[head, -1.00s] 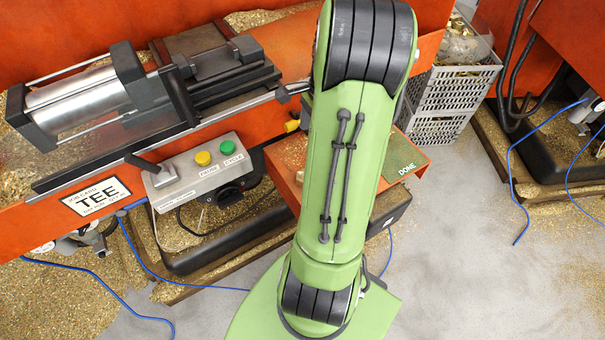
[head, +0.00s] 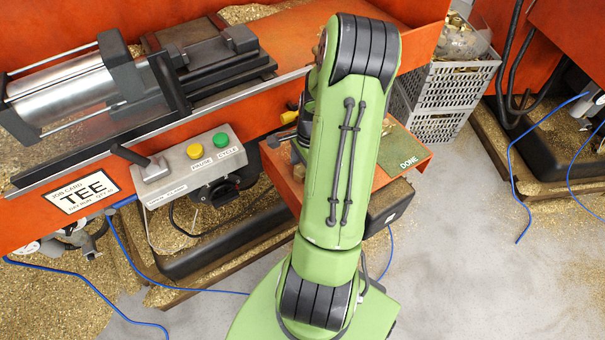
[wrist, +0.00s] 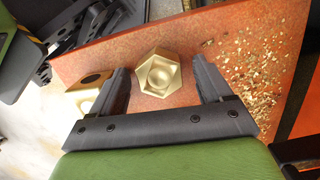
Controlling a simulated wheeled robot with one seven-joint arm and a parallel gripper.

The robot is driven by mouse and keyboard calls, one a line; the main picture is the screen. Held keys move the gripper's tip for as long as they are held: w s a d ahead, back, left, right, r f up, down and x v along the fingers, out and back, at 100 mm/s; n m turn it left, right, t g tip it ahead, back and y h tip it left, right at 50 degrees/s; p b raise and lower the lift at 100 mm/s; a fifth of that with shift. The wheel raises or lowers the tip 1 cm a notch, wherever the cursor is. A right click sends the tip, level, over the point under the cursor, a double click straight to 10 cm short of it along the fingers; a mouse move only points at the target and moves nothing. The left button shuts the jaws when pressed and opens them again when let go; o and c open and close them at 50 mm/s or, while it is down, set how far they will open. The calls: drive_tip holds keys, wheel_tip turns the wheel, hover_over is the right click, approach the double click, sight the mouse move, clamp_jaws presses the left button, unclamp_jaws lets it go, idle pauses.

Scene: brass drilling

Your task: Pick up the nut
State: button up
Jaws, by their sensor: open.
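A brass hexagonal nut (wrist: 158,73) lies on an orange-red tray surface (wrist: 185,42) in the wrist view. My gripper (wrist: 163,80) is open, with its two dark fingers spread to the left and right of the nut. The nut appears between or just beyond the fingertips, and I cannot tell the height gap. A second brass piece with a dark hole (wrist: 92,80) sits left of the left finger, partly hidden by it. In the head view my green arm hides most of the tray (head: 283,178), and the nut cannot be made out.
Brass shavings (wrist: 255,65) lie on the tray's right side in the wrist view. In the head view a control box (head: 190,168) with yellow and green buttons stands left of the tray. A green DONE patch (head: 403,150) marks its right part. Grey crates (head: 440,88) stand behind.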

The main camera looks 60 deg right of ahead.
drive_tip(key=shift+r, duration=0.1)
drive_tip(key=c, duration=1.5)
